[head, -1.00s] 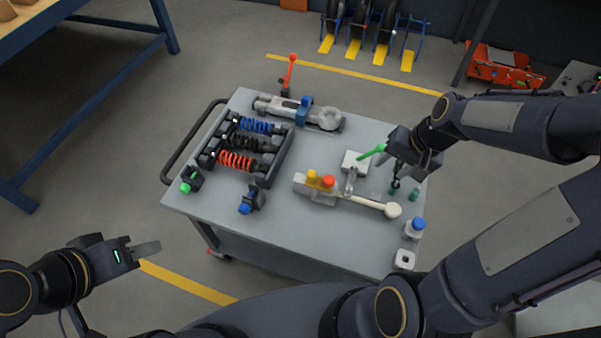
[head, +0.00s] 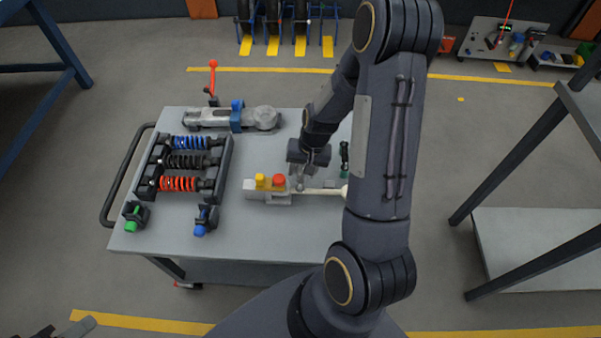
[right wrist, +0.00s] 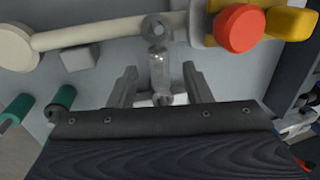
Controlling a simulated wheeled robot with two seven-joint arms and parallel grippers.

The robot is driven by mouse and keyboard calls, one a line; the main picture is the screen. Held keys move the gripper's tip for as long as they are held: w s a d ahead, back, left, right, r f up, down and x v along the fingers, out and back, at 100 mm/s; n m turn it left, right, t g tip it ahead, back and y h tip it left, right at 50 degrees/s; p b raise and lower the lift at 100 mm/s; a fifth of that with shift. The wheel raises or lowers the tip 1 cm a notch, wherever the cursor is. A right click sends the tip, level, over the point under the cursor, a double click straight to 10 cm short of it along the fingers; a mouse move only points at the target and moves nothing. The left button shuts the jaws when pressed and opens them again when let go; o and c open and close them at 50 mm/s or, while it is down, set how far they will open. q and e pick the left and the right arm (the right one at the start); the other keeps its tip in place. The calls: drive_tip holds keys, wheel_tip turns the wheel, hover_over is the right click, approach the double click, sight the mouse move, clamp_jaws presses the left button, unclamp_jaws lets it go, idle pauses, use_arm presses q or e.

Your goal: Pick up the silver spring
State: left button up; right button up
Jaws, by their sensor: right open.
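My right gripper (head: 302,181) is over the table beside the fixture with red and yellow knobs. In the right wrist view its two fingers (right wrist: 159,88) are apart. A shiny silver piece (right wrist: 158,65) with a ring at its far end lies between and just beyond the fingers; I cannot see clear coils on it, nor whether the fingers touch it. No other silver spring shows; the rack (head: 224,168) holds a blue spring (head: 191,143), a black one (head: 186,161) and a red one (head: 178,183). Only a tip of my left gripper (head: 76,328) shows at the lower left.
The fixture's red knob (head: 279,180), yellow knob (head: 260,180) and pale bar (right wrist: 110,32) are close to my right gripper. Green pegs (right wrist: 62,97) stand nearby. A blue-collared tool (head: 236,117) lies behind. A shelf (head: 540,250) stands right of the table.

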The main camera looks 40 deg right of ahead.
clamp_jaws()
drive_tip(key=shift+r, duration=0.1)
idle(0.3)
